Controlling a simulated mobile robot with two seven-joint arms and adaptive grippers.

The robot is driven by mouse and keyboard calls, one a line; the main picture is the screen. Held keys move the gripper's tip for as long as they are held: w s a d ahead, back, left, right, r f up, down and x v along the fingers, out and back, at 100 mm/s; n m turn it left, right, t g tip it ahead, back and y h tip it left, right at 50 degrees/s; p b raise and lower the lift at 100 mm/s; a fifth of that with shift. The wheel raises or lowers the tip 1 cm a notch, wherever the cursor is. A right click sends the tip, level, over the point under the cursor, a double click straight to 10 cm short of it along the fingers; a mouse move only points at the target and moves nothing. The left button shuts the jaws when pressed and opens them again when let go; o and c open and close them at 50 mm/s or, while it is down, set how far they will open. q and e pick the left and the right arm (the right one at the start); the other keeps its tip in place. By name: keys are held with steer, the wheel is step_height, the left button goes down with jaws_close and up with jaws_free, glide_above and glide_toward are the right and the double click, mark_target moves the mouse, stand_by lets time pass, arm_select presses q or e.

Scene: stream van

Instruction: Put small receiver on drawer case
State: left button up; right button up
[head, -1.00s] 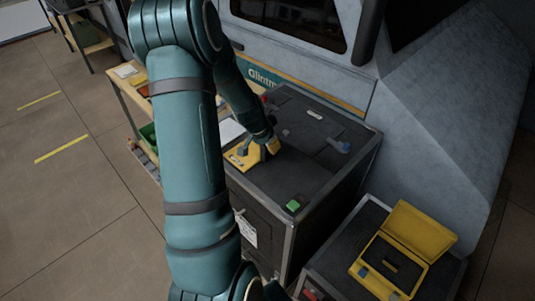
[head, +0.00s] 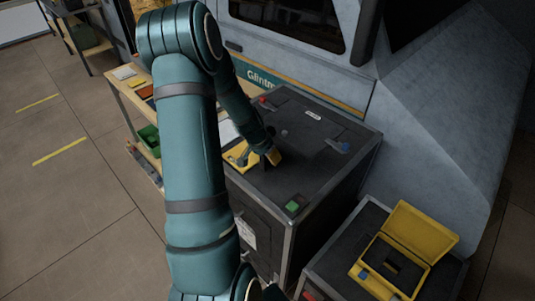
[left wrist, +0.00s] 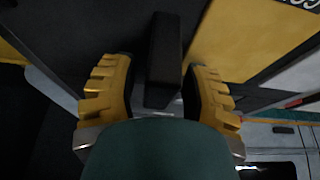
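A small dark upright block, which looks like the small receiver (head: 264,163), stands at the yellow-black patch on top of the large black case, probably the drawer case (head: 312,158). My left gripper (head: 264,157) is low over that top, around the block. In the left wrist view, the block (left wrist: 164,60) is between the yellow fingers of my left gripper (left wrist: 160,88). A gap shows on its left side; it is close to the right finger, and I cannot tell if they touch. The block's base is hard to see. My right gripper is out of view.
A yellow flat piece (head: 234,158) lies on the case top beside the gripper. An open yellow box (head: 420,232) stands on a lower case at right. The van wall rises behind.

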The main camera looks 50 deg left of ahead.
arm_select(q)
steer(key=shift+r, duration=0.15)
steer(key=shift+r+p, duration=0.3)
steer(key=shift+r, duration=0.05)
steer(key=p+v, duration=0.1)
steer(key=v, duration=1)
steer(key=shift+s+p, duration=0.25)
steer(key=shift+p, duration=0.05)
